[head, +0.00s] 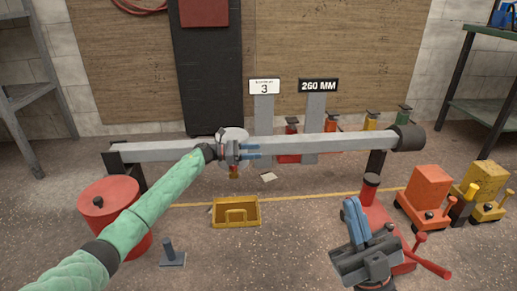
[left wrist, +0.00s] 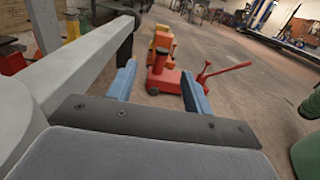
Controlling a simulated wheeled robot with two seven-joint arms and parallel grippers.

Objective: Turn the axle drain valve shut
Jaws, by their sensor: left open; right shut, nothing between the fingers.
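The grey axle beam (head: 350,146) lies across the middle of the head view, with a pale round housing (head: 232,134) near its centre. A small brass and red fitting (head: 233,172), which looks like the drain valve, hangs below the housing; its handle angle is too small to tell. My left gripper (head: 250,151) is open in front of the beam, just right of and above the fitting, pointing right. In the left wrist view its blue fingers (left wrist: 160,88) are apart with nothing between them, and the beam (left wrist: 72,70) runs close at left. My right gripper (head: 358,222) is shut and empty at lower right.
A yellow tray (head: 222,221) sits on the floor below the fitting. A red drum (head: 120,224) stands at left, a small post on a base (head: 170,250) nearby. Red and yellow jacks (head: 427,190) stand at right. Signs read 3 (head: 264,87) and 260 MM (head: 318,86).

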